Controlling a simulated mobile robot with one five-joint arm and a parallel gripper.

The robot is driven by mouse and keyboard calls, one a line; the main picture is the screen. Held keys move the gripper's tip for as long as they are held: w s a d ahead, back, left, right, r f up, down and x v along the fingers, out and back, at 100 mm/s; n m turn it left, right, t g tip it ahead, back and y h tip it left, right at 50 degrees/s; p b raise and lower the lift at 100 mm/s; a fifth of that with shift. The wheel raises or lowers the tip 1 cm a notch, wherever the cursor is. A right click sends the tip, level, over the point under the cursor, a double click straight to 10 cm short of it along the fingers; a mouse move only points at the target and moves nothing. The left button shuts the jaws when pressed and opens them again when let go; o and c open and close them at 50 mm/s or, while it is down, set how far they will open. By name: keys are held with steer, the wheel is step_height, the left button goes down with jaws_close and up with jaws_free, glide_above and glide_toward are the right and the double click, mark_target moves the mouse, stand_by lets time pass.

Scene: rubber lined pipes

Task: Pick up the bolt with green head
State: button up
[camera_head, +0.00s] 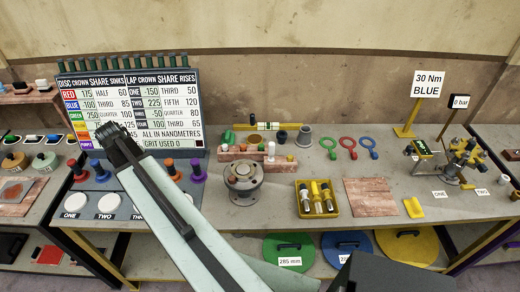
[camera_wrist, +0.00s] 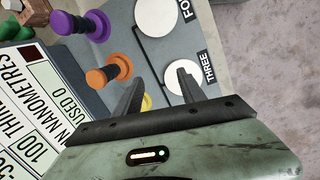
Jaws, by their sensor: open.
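I cannot make out for certain which item is the bolt with green head. Several dark green-topped pegs (camera_head: 127,64) stand in a row along the top of the lettered board (camera_head: 180,90). A green piece (camera_head: 229,137) stands right of the board, by a reddish block. Coloured pegs stand before the board: red (camera_head: 78,170), blue (camera_head: 100,170), orange (camera_head: 170,168) and purple (camera_head: 197,170); my arm hides part of this row. My gripper (camera_head: 108,128) is in front of the board. In the wrist view the gripper (camera_wrist: 157,80) is open and empty, with a yellow piece partly hidden behind it.
White numbered discs (camera_head: 77,202) lie along the panel's front. A flanged metal part (camera_head: 244,182), a yellow tray (camera_head: 317,198) with bottles, and coloured rings (camera_head: 348,147) stand to the right. A brass fixture (camera_head: 460,160) is at the far right. Bare bench shows between them.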

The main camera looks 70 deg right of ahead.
steer(key=s+d+r+n+g, duration=0.1)
steer(key=s+d, duration=0.4)
steer(key=d, duration=0.5)
steer(key=s+d, duration=0.5)
steer(key=d, duration=0.5)
steer(key=n+g, duration=0.1)
steer(key=g, duration=0.1)
glide_toward(261, 145)
steer(key=b+x, duration=0.1)
steer(key=x, duration=0.1)
steer(key=shift+a+f+b, duration=0.15)
steer(key=shift+f+b, duration=0.15)
steer(key=shift+f, duration=0.1)
steer(key=b+x, duration=0.5)
steer(key=shift+s+f, duration=0.2)
steer(key=shift+f, duration=0.15)
steer(key=shift+r, duration=0.25)
jaws_close()
